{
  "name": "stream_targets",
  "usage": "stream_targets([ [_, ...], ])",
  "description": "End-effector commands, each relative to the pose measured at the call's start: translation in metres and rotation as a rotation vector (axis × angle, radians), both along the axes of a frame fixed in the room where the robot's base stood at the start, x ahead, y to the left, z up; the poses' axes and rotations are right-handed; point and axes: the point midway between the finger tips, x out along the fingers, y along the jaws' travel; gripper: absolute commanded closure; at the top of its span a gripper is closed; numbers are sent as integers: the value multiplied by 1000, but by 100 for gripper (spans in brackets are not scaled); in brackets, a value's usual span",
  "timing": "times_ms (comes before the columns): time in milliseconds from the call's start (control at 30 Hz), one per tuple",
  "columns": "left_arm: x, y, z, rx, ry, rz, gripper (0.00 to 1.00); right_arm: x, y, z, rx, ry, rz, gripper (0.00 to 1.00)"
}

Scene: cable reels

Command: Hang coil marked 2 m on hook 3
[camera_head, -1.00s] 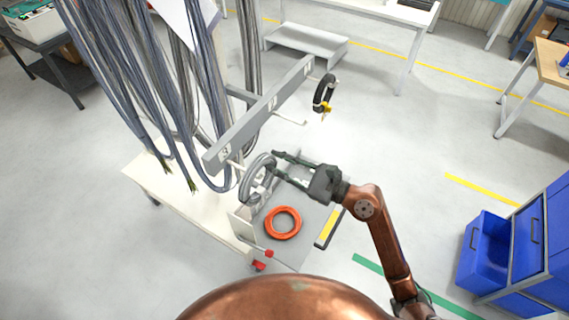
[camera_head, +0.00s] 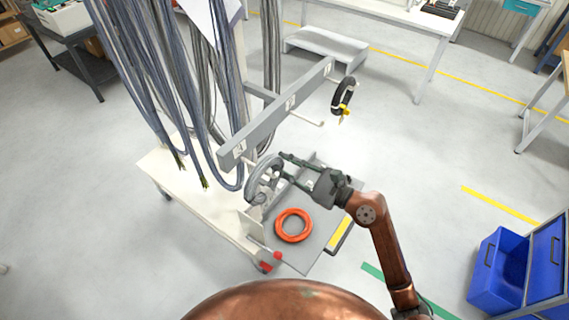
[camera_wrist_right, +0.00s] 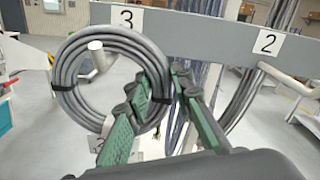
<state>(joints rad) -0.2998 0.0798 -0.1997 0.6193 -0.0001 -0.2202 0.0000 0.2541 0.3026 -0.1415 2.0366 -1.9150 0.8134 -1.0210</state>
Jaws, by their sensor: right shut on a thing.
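The grey coil (camera_head: 262,182) hangs upright just in front of the rail end marked 3. In the right wrist view the same coil (camera_wrist_right: 68,90) has a tag (camera_wrist_right: 97,143) at its bottom reading 2, partly hidden by a finger. My right gripper (camera_head: 281,165) is shut on the coil's right side; its green fingers (camera_wrist_right: 155,100) show up close. Hook 3 (camera_wrist_right: 96,46) is a white peg whose tip shows inside the ring, so the coil appears to be around it. I cannot tell whether the coil's weight rests on the peg. My left gripper is out of view.
A black coil (camera_head: 338,101) with a yellow tag hangs at the rail's far end. Hook 2 (camera_head: 308,119) is bare. An orange coil (camera_head: 281,224) lies on the grey tray below. Long cables (camera_head: 150,85) hang close left of the rail (camera_head: 268,122).

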Motion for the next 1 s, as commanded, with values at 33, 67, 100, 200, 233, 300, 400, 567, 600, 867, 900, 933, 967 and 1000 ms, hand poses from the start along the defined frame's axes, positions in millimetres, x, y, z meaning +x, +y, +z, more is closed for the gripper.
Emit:
stream_targets([
  [33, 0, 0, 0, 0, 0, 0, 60, 0, 0, 2, 3, -2, 0, 100],
  [67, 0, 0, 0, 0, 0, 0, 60, 0, 0, 2, 3, -2, 0, 100],
  [100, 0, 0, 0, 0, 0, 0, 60, 0, 0, 2, 3, -2, 0, 100],
  [200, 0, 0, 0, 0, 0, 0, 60, 0, 0, 2, 3, -2, 0, 76],
  [233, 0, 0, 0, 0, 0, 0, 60, 0, 0, 2, 3, -2, 0, 74],
  [300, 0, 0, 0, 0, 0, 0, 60, 0, 0, 2, 2, -1, 0, 69],
  [400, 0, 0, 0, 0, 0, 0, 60, 0, 0, 1, 2, -1, 0, 62],
  [567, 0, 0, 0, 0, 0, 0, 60, 0, 0, 1, 1, -1, 0, 58],
  [600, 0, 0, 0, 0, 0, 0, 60, 0, 0, 1, 1, -1, 0, 58],
  [867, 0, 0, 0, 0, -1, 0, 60, 0, 0, 0, -1, 1, 1, 44],
  [900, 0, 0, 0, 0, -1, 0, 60, 0, 0, 0, -1, 1, 0, 41],
  [933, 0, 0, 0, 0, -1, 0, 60, 0, 0, 0, -1, 1, 0, 39],
  [967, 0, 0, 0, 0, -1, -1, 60, 0, 0, 0, -1, 1, 0, 37],
  [1000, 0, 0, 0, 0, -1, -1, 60, 0, 0, 0, -1, 1, 0, 35],
])
